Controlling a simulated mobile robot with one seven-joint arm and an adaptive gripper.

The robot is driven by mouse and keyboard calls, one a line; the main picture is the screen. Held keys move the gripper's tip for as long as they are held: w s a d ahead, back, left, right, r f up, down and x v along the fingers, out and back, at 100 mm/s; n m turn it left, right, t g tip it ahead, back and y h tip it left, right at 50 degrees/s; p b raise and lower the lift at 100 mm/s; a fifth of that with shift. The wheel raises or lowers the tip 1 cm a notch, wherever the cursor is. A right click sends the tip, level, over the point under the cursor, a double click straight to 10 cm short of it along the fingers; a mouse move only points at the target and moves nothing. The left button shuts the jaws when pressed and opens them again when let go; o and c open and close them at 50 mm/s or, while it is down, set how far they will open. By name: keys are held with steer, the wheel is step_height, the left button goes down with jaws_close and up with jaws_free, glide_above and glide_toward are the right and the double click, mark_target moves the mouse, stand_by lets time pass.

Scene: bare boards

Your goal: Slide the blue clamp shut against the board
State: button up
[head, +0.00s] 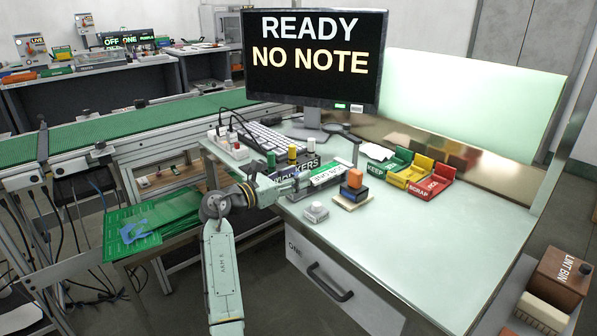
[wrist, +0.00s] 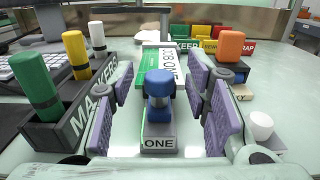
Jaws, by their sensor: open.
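The blue clamp (wrist: 159,86) stands in the middle of the wrist view, a blue knob on a grey base labelled ONE. The green and white board (wrist: 147,62), with a JOB ONE label, lies just beyond it; whether clamp and board touch I cannot tell. My gripper (wrist: 160,92) is open, with one purple-padded finger on each side of the blue knob and a visible gap at both sides. In the head view the board (head: 330,172) lies on the bench at the end of my arm, and the clamp is mostly hidden there.
A dark marker box (wrist: 75,110) with several markers stands close to the left finger. An orange-topped block (wrist: 230,46) and a white button (wrist: 261,124) are at the right. Keep, rework and scrap trays (head: 408,173) stand behind. The bench's right side is clear. The monitor (head: 313,56) reads READY, NO NOTE.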

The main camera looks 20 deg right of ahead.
steer(key=shift+w+d, duration=0.25)
steer(key=shift+d, duration=0.45)
steer(key=shift+c, duration=0.4)
jaws_close()
